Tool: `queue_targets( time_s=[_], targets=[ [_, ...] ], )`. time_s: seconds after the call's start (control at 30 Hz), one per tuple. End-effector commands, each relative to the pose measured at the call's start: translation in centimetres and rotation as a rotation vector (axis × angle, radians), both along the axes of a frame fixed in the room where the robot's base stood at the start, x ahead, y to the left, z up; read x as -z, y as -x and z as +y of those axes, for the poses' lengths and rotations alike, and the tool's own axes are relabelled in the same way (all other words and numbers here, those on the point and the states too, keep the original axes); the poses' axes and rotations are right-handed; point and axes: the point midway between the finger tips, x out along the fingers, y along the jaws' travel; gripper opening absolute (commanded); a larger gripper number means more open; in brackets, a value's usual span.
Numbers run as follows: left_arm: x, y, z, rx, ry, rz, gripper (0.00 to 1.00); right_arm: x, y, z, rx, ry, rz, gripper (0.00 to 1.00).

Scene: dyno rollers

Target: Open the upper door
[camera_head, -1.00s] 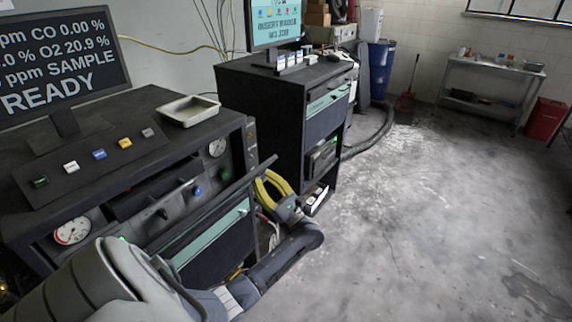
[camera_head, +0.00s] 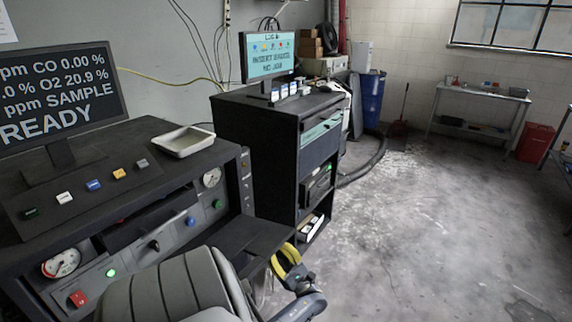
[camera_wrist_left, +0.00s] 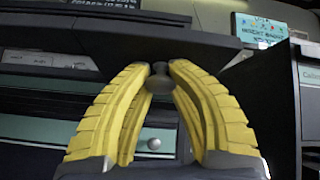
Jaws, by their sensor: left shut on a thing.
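The upper door (camera_head: 240,236) is a dark flat panel on the front of the left cabinet, under the row of knobs and gauges. It sticks out from the cabinet, close to level. My left gripper (camera_head: 288,262), with yellow fingers, is at its outer right end. In the left wrist view the fingertips (camera_wrist_left: 160,78) are closed around a dark round knob (camera_wrist_left: 160,86) just below a dark panel edge. My left arm hides part of the cabinet front and the door's near side. My right gripper is in no view.
A second, lighter knob (camera_wrist_left: 154,144) shows lower down behind the fingers. A second dark cabinet (camera_head: 262,150) with a monitor (camera_head: 268,56) stands to the right. A white tray (camera_head: 184,141) lies on the left cabinet. The floor to the right is clear.

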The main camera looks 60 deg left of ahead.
Motion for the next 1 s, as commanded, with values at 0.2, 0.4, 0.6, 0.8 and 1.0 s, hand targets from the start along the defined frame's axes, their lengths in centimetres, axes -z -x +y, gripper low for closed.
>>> queue_targets(
  time_s=[0.2,0.4,0.6,0.8,1.0],
  targets=[
    [0.73,0.6,-0.1,-0.006,0.003,0.003,0.0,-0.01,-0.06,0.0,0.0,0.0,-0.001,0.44],
    [0.77,0.64,-0.08,-0.008,0.003,0.002,0.0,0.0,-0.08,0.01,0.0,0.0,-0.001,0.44],
    [0.76,0.62,-0.1,-0.007,0.003,0.002,0.24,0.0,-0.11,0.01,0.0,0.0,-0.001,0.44],
    [0.68,0.72,0.12,-0.011,0.002,0.001,0.47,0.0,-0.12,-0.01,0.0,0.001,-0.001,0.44],
    [0.64,0.78,0.24,-0.012,0.001,0.001,0.52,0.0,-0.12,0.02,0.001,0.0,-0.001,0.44]
  ],
)
